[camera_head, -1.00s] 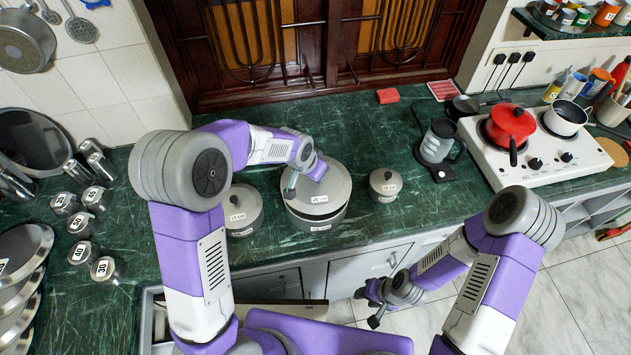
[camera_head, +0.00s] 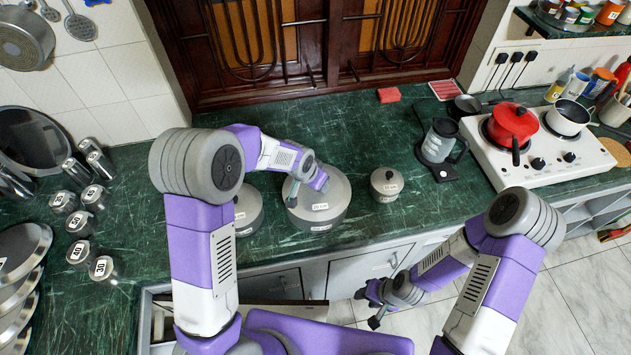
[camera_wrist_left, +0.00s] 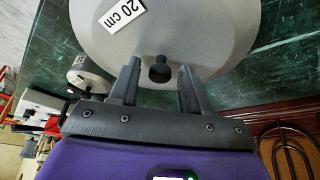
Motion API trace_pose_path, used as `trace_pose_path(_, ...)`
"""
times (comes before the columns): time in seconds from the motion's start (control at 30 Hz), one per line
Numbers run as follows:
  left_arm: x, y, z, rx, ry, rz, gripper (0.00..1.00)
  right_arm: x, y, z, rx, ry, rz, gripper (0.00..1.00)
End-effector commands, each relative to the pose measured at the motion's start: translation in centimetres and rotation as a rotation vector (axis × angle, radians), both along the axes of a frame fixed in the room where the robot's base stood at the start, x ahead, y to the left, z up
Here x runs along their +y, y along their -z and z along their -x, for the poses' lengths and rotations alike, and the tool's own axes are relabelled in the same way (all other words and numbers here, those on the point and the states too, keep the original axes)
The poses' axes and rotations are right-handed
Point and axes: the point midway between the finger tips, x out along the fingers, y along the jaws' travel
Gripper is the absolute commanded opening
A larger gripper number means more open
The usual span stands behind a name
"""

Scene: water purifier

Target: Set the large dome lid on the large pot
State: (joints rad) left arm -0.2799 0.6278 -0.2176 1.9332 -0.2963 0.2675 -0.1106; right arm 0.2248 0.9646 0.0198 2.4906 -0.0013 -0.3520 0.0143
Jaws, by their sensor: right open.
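The large grey dome lid (camera_head: 338,198), marked 20 cm, sits level on the large pot (camera_head: 318,228) at the counter's front middle. Only a strip of the pot's side shows beneath it. In the left wrist view the lid (camera_wrist_left: 205,35) has a dark knob (camera_wrist_left: 160,71) that lies between the fingertips. My left gripper (camera_wrist_left: 158,80) is open around the knob, with gaps showing on both sides. In the head view my left gripper (camera_head: 307,186) is over the lid, partly hidden by its own wrist. My right gripper (camera_head: 367,307) is open and empty, low in front of the cabinets.
A smaller lidded pot (camera_head: 247,212) stands close left of the large pot, and a small one (camera_head: 386,184) to its right. Metal canisters (camera_head: 80,225) stand at left. Counter behind the pots is clear.

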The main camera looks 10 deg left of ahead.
Motion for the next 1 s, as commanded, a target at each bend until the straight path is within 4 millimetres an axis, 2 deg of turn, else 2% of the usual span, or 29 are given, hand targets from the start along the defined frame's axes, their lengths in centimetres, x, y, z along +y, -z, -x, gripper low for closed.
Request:
trace_pose_path(0.27, 0.0, -0.1, 0.0, 0.000, 0.000, 0.000, 0.50, 0.0, -0.1, 0.0, 0.000, 0.000, 0.000, 0.43)
trace_pose_path(0.43, 0.0, -0.9, 0.0, 0.000, 0.000, 0.000, 0.50, 0.0, -0.9, 0.0, 0.000, 0.000, 0.000, 0.43)
trace_pose_path(0.8, 1.3, -8.0, 2.6, -0.005, 0.001, 0.001, 0.50, 0.0, -1.3, 0.0, 0.000, 0.000, 0.000, 0.43)
trace_pose_path(1.0, 1.8, -10.8, 3.7, -0.003, 0.000, 0.000, 0.50, 0.0, -1.6, 0.0, 0.000, 0.000, 0.000, 0.43)
